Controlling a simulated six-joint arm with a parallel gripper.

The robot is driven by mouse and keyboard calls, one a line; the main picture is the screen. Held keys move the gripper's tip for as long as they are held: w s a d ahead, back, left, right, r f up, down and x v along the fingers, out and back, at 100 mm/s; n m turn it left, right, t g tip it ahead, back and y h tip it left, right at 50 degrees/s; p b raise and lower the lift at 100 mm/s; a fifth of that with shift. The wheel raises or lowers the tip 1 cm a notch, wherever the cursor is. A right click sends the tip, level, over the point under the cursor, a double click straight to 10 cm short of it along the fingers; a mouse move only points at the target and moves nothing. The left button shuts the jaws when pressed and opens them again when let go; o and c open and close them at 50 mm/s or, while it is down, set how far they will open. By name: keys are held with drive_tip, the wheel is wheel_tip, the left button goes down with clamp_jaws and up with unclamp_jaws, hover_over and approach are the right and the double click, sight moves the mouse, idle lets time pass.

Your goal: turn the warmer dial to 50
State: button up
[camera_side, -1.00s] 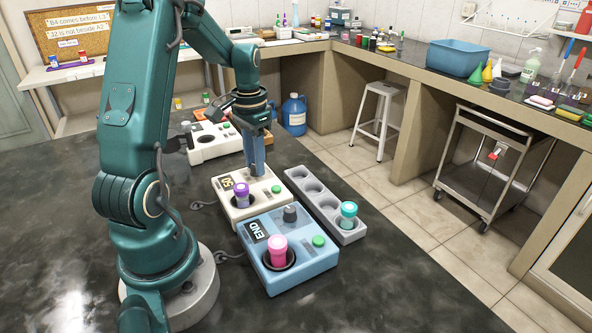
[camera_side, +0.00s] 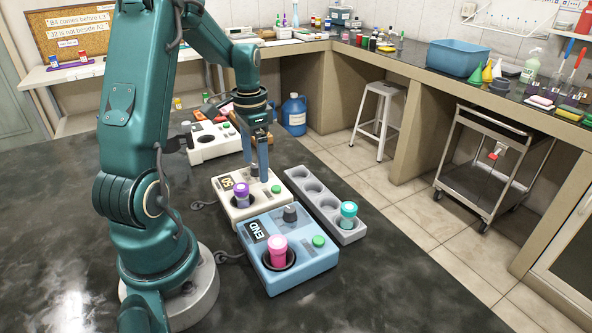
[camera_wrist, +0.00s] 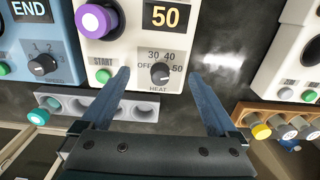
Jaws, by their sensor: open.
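The cream warmer (camera_side: 224,207) stands on the dark bench in the side view, with a purple-capped vial (camera_side: 241,190) in its well. In the wrist view its display (camera_wrist: 166,16) reads 50. The black heat dial (camera_wrist: 160,74) has OFF, 30, 40 and 50 printed around it. Its exact pointer direction is hard to make out. My gripper (camera_side: 259,181) is low over the warmer, fingers down. In the wrist view its fingers are open on either side of the dial, apart from it. The fingers largely hide the dial in the side view.
The blue END device (camera_side: 310,264) with a pink-capped vial stands in front of the warmer. A grey rack (camera_side: 352,236) holding a teal-capped vial is to the right. Another white device (camera_side: 207,150) stands behind. Bench at the front is clear.

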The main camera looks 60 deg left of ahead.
sight(255, 165)
drive_tip(key=shift+r, duration=0.1)
drive_tip(key=shift+r, duration=3.4)
